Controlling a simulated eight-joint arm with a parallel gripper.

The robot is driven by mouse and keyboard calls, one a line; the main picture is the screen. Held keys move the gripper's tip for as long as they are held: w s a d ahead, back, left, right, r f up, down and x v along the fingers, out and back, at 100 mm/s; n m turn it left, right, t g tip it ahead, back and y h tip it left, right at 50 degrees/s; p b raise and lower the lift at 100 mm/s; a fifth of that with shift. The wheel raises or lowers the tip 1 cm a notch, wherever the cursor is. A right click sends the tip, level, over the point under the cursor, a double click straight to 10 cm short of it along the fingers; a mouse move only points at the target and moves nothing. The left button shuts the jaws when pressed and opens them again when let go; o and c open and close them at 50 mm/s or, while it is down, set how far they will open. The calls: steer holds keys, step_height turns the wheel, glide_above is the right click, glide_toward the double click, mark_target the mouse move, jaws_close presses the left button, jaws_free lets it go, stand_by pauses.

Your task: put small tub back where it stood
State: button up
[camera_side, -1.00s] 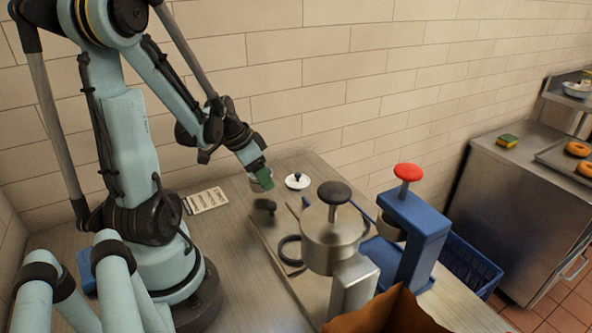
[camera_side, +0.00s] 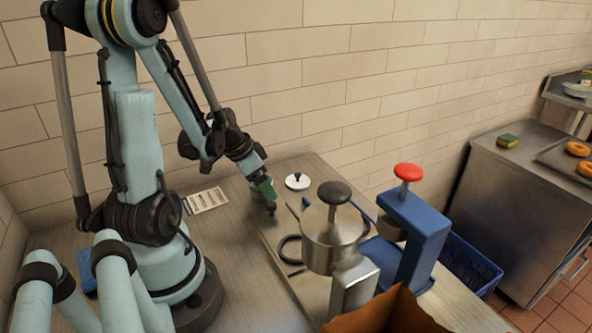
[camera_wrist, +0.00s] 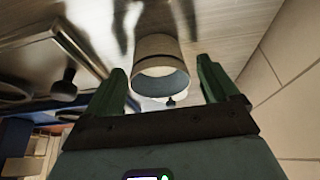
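The small tub (camera_wrist: 158,55) is a pale metal cylinder on the worktop, in the middle of the wrist view with its open mouth facing the camera. In the side view it is mostly hidden behind my gripper (camera_side: 265,188). My gripper (camera_wrist: 162,85) has its two green fingers spread wide, one at each side of the tub in the wrist view, with visible gaps to it. A white lid (camera_side: 297,181) with a dark knob lies on the worktop just right of my gripper.
A metal press with a black knob (camera_side: 334,193) and a blue press with a red knob (camera_side: 408,172) stand to the right. A small black knob (camera_wrist: 64,86) is near the left finger. A label card (camera_side: 206,201) lies left; the tiled wall is close behind.

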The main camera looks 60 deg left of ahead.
steer(key=shift+r, duration=0.15)
steer(key=shift+v, duration=5.95)
steer(key=w+d+t, duration=0.1)
steer(key=w+d, duration=0.1)
steer(key=d, duration=0.5)
steer(key=w+d+r+t, duration=0.1)
steer(key=w+d, duration=0.2)
steer(key=d, duration=0.4)
steer(key=w+d, duration=0.3)
steer(key=d, duration=0.3)
steer(key=shift+w+d+r+t, duration=0.2)
steer(key=shift+w+d+t, duration=0.05)
steer(key=shift+d+t, duration=0.15)
